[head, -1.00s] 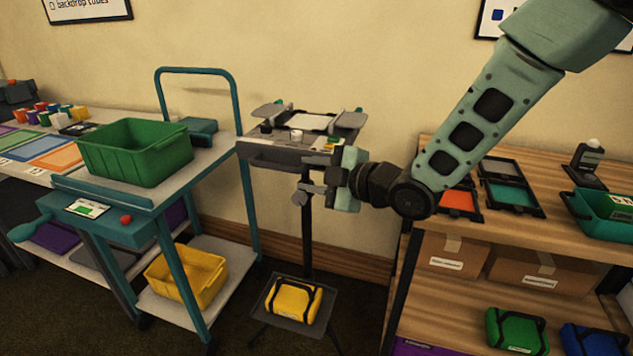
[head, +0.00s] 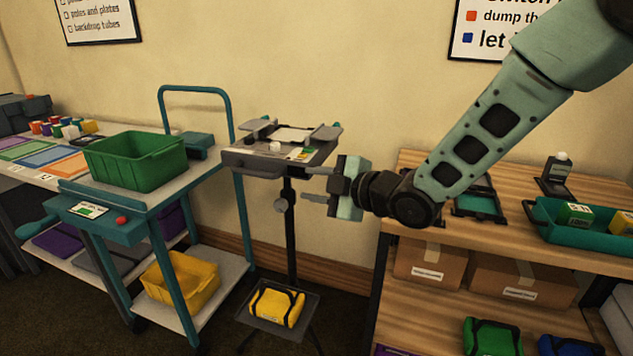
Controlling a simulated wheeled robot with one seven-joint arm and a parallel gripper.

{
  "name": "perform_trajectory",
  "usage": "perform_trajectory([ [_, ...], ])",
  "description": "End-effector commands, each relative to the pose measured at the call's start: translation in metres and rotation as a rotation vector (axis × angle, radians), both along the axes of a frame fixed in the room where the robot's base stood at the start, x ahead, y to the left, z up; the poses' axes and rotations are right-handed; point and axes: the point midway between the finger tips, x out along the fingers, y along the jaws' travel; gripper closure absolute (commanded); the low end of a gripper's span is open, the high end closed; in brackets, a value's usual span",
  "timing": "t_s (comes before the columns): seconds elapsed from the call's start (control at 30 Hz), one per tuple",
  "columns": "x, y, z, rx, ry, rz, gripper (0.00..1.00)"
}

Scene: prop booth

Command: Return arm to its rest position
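My gripper (head: 318,188) is in the middle of the head view, at the end of my arm, which reaches in from the upper right. Its two grey fingers point left and stand apart with nothing between them. It appears in front of the wall, just right of a small stand (head: 268,160) with a grey top and a dark pole. I cannot tell the exact distance between the fingers and the stand. My forearm hides part of the wooden shelf top behind it.
A teal cart (head: 120,232) holds a green bin (head: 137,162) above and a yellow bin (head: 180,284) below. A yellow pouch (head: 277,304) lies on a low platform. A wooden shelf (head: 500,222) with a teal tray (head: 575,240) and cardboard boxes (head: 428,265) fills the right.

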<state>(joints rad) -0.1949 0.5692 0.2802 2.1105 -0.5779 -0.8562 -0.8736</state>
Motion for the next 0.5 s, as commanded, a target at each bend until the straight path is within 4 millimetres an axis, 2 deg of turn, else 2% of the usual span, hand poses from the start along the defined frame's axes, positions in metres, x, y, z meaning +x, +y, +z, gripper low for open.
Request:
perform_trajectory([
  [0.17,-0.017,-0.004,0.009,-0.039,0.132,-0.060,0.64],
  [0.27,-0.045,-0.014,0.015,-0.087,0.314,-0.153,0.64],
  [0.37,-0.086,-0.032,0.018,-0.138,0.534,-0.283,0.64],
  [0.47,-0.135,-0.056,0.021,-0.187,0.748,-0.431,0.64],
  [0.5,-0.156,-0.066,0.023,-0.206,0.832,-0.493,0.64],
])
